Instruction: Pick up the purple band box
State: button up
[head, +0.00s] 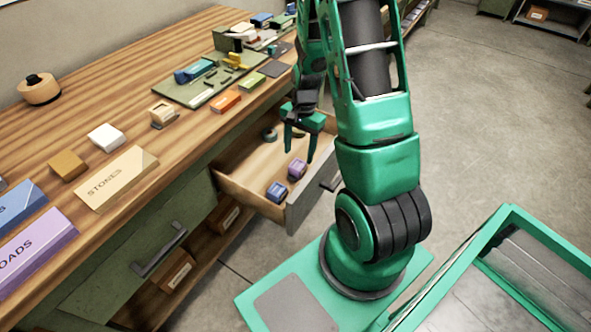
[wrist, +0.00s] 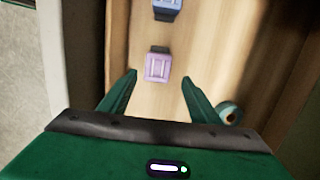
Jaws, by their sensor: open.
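The purple band box (head: 297,169) lies in the open drawer (head: 241,178), near the drawer's front. It also shows in the wrist view (wrist: 157,66), a small light purple block with a dark band end, ahead of the fingertips and between their lines. My gripper (head: 299,143) is over the drawer, pointing down, with its fingers spread and nothing between them. In the wrist view my gripper (wrist: 158,75) has one finger on each side of the box's line, apart from it. A blue band box (head: 277,191) lies beside the purple one, nearer the drawer's front left corner.
A round greenish roll (wrist: 229,113) lies in the drawer, right of my fingers in the wrist view. The drawer front (head: 318,195) and side walls stand close around. The wooden bench top (head: 150,140) above holds stamps, blocks and a green mat.

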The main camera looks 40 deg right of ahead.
aim_at(298, 164)
jog(key=f, duration=0.2)
jog(key=s+a+f, duration=0.1)
jog(key=shift+f, duration=0.7)
jog(key=c, duration=1.2)
jog(key=shift+r, duration=0.1)
